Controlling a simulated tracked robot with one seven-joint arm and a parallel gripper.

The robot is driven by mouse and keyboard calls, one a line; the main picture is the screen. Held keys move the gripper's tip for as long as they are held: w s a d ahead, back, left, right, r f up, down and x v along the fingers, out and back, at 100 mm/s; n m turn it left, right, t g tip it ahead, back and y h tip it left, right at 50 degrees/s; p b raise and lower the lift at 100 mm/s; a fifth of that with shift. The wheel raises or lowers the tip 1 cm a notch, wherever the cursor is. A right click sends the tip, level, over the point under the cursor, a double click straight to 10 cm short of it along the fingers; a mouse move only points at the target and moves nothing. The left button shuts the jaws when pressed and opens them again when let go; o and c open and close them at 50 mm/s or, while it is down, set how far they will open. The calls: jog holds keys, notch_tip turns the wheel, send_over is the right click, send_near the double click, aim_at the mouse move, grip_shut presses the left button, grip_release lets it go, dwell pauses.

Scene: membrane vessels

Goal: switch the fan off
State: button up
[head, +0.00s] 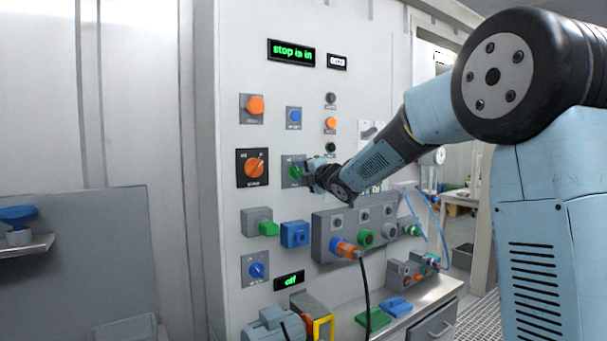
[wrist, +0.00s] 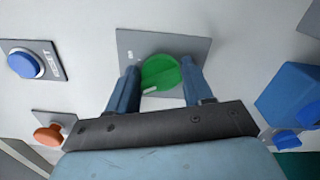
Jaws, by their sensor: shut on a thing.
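The green knob (head: 294,172) sits on a grey plate on the panel, with small lettering that I cannot read, so I cannot confirm that it is the fan's switch. In the wrist view the green knob (wrist: 160,73) has a pale mark on its lower edge. My gripper (head: 308,173) is at the panel, and its two blue fingers (wrist: 160,80) are shut on the green knob from both sides. The lit display above reads "stop is in" (head: 291,53). A lower display reads "off" (head: 289,280).
An orange rotary switch (head: 256,168) is left of the knob. A blue button (wrist: 26,64) labelled RESET and an orange button (wrist: 48,136) are near my fingers. A blue connector (head: 295,234) sits below. A grey socket box (head: 335,237) with a cable stands out at lower right.

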jog(key=o, duration=0.7)
jog(key=shift+f, duration=0.4)
jog(key=o, duration=0.3)
jog(key=shift+r, duration=0.15)
jog(key=v, duration=1.3)
jog(key=shift+s+d, duration=0.25)
jog(key=shift+s, duration=0.05)
